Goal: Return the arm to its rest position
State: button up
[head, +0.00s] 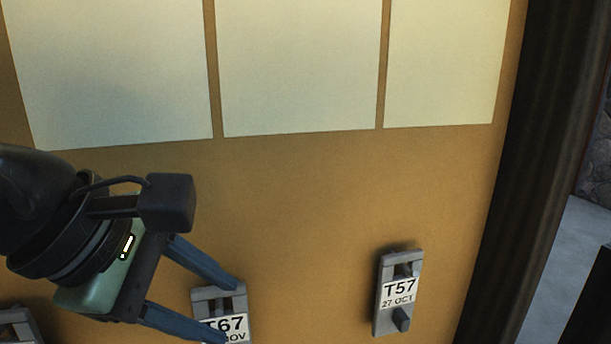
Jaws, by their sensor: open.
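My gripper (228,312) is at the lower left of the head view, with its two blue fingers spread apart and nothing seen between them but the wall fitting behind. The fingers point right and down. They overlap a grey wall bracket with a label reading T67 (237,324), partly hidden by the lower finger. I cannot tell whether the fingers touch it. My arm comes in from the left edge.
A second grey bracket labelled T57, 27 OCT (399,292) is on the orange-brown wall (300,200) to the right. Part of another bracket (17,326) shows at the bottom left. Pale panels (300,65) span the upper wall. A dark post (535,150) stands right; grey floor lies beyond.

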jog(key=w+d+r+m+t+h+b, duration=0.25)
jog(key=w+d+m+t, duration=0.2)
jog(key=d, duration=0.25)
jog(key=w+d+r+m+t+h+b, duration=0.2)
jog(key=w+d+r+m+t+b, duration=0.15)
jog(key=d+m+t, duration=0.25)
jog(key=s+a+r+m+t+y+b, duration=0.2)
jog(key=s+m+t+y+b, duration=0.3)
jog(key=s+t+y+b, duration=0.3)
jog(key=s+a+t+y, duration=0.1)
jog(key=s+t, duration=0.1)
jog(key=t, duration=0.1)
jog(key=shift+s+a+t, duration=0.3)
jog(key=shift+a+t, duration=0.05)
jog(key=shift+d+y, duration=0.15)
jog(key=shift+y, duration=0.1)
